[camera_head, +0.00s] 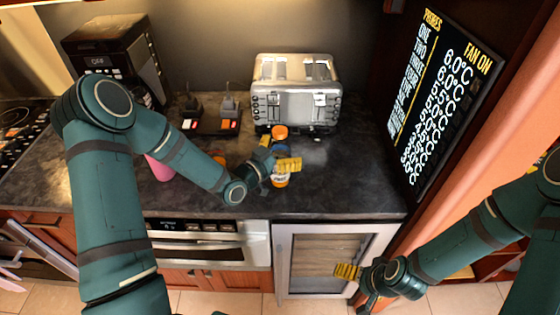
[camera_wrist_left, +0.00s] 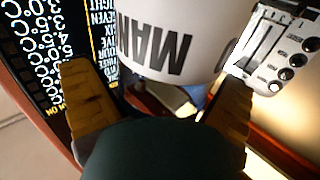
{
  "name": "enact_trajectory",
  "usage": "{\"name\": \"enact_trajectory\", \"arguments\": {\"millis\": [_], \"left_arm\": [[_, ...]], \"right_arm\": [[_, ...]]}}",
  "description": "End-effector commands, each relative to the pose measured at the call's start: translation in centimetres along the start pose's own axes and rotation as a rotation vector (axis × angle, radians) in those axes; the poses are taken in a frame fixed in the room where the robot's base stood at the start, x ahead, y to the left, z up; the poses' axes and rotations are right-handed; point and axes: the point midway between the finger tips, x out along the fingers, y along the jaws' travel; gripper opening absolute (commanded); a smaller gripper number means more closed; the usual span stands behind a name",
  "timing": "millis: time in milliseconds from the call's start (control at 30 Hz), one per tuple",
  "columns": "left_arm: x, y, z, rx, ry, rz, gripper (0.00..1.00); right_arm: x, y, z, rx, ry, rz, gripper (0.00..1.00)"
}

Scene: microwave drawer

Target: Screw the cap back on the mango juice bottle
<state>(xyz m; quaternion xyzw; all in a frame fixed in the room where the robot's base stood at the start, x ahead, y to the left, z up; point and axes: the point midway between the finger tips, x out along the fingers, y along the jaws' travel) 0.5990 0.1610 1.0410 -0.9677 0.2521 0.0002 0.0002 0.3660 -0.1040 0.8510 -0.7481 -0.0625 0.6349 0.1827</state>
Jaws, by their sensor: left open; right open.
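The mango juice bottle (camera_head: 281,180) stands on the dark counter near its front edge, with an orange body and a white label. In the left wrist view the white label (camera_wrist_left: 165,45) reads "MAN". My left gripper (camera_head: 277,154) is open, with its yellow fingers on either side of the bottle; I cannot tell whether they touch it. The bottle's top is hidden by the gripper. An orange piece (camera_head: 218,160) shows partly behind my left arm; I cannot tell whether it is the cap. My right gripper (camera_head: 354,284) is open and empty, low in front of the cabinet.
An orange-topped item with blue below (camera_head: 280,132) stands just behind the bottle. A silver toaster (camera_head: 296,95) is at the back. A coffee machine (camera_head: 115,55) and a pink object (camera_head: 159,168) are to the left. The counter (camera_head: 350,185) is clear on the right.

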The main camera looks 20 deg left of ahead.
Motion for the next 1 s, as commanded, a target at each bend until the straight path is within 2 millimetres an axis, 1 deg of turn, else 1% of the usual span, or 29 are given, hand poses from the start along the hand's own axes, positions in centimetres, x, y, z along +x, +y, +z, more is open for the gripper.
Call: {"name": "enact_trajectory", "arguments": {"millis": [233, 267, 300, 367, 400, 467, 500, 533, 867, 1000], "left_arm": [[0.0, 0.0, 0.0, 0.000, 0.000, 0.000, 0.99], [0.0, 0.0, 0.0, 0.000, 0.000, 0.000, 0.95], [0.0, 0.0, 0.0, 0.000, 0.000, 0.000, 0.81], [0.0, 0.0, 0.0, 0.000, 0.000, -0.001, 0.60], [0.0, 0.0, 0.0, 0.000, 0.000, -0.001, 0.46], [-0.1, 0.0, 0.0, 0.000, 0.000, -0.001, 0.25], [-0.1, 0.0, 0.0, 0.000, 0.000, -0.001, 0.12], [-0.1, 0.0, 0.0, 0.000, 0.000, -0.001, 0.08], [0.0, 0.0, -0.1, 0.001, 0.002, 0.000, 0.07], [0.0, -0.1, -1.0, 0.002, 0.003, -0.001, 0.07]], "right_arm": [[0.0, 0.0, 0.0, 0.000, 0.000, 0.000, 0.97], [0.0, 0.0, 0.0, 0.000, 0.000, 0.000, 0.97], [0.0, 0.0, 0.0, 0.000, 0.000, 0.000, 0.97], [0.0, 0.0, 0.0, 0.000, 0.000, 0.000, 0.97], [0.0, 0.0, 0.0, 0.000, 0.000, 0.000, 0.97], [0.0, 0.0, 0.0, 0.000, 0.000, 0.000, 0.97], [0.0, 0.0, 0.0, 0.000, 0.000, 0.000, 0.97], [0.0, 0.0, 0.0, 0.000, 0.000, 0.000, 0.97], [0.0, 0.0, 0.0, 0.000, 0.000, 0.000, 0.97], [0.0, 0.0, 0.0, 0.000, 0.000, 0.000, 0.97]]}}
